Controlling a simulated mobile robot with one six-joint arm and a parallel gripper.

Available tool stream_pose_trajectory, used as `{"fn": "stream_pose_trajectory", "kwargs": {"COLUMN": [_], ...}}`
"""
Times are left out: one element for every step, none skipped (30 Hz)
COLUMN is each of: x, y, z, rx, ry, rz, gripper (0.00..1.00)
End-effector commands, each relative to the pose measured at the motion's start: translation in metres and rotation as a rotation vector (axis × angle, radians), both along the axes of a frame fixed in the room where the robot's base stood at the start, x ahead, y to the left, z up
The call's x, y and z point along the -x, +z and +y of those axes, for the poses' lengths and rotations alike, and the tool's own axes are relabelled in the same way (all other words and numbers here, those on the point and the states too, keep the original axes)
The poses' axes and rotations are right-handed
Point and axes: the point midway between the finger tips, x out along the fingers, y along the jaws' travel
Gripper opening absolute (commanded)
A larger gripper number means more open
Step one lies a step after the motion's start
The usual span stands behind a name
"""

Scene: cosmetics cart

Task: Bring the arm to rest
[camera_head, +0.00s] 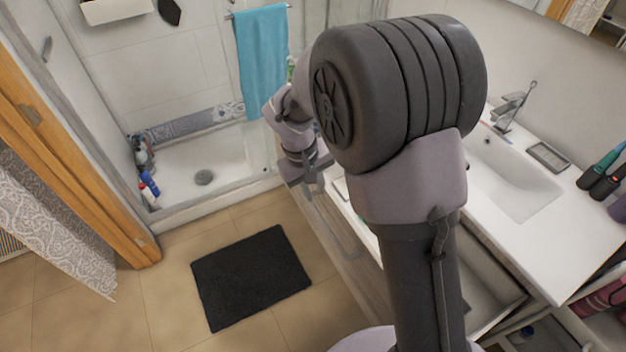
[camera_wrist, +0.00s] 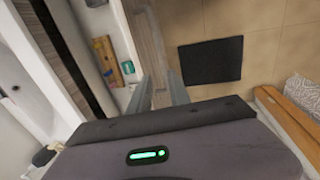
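My gripper (camera_head: 312,175) hangs at the end of my folded arm, beside the front of the washbasin cabinet in the head view. In the wrist view my gripper's two fingers (camera_wrist: 158,92) stand apart, with nothing between them. Below them are a brown cabinet front and tiled floor. My large upper arm hides part of the basin cabinet in the head view.
A white washbasin counter (camera_head: 560,225) is at right, with an open drawer (camera_head: 485,275) below. An open compartment (camera_wrist: 122,30) holds a wooden item (camera_wrist: 106,62). A black mat (camera_head: 252,277) lies on clear floor. A shower tray (camera_head: 215,165) is behind.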

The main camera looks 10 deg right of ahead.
Motion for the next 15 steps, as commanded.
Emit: {"fn": "stream_pose_trajectory", "kwargs": {"x": [0.0,0.0,0.0,0.0,0.001,0.005,0.01,0.017,0.031,0.044,0.059,0.081,0.097,0.114,0.136], "y": [0.0,0.0,0.0,0.001,0.004,0.013,0.023,0.035,0.054,0.069,0.083,0.1,0.11,0.118,0.127], "z": [0.0,0.0,0.0,0.0,-0.001,-0.003,-0.005,-0.009,-0.014,-0.018,-0.021,-0.026,-0.028,-0.03,-0.032], "rx": [0.0,0.0,0.0,-0.002,-0.006,-0.018,-0.033,-0.053,-0.088,-0.119,-0.152,-0.198,-0.232,-0.267,-0.314], "ry": [0.0,0.0,0.0,-0.003,-0.009,-0.028,-0.051,-0.083,-0.135,-0.18,-0.227,-0.288,-0.333,-0.376,-0.431], "rz": [0.0,0.0,0.0,-0.002,-0.007,-0.02,-0.036,-0.056,-0.088,-0.116,-0.144,-0.181,-0.208,-0.235,-0.27], "gripper": [0.23,0.23,0.23,0.23,0.23,0.23,0.23,0.23,0.23,0.23,0.23,0.23,0.23,0.23,0.23]}}
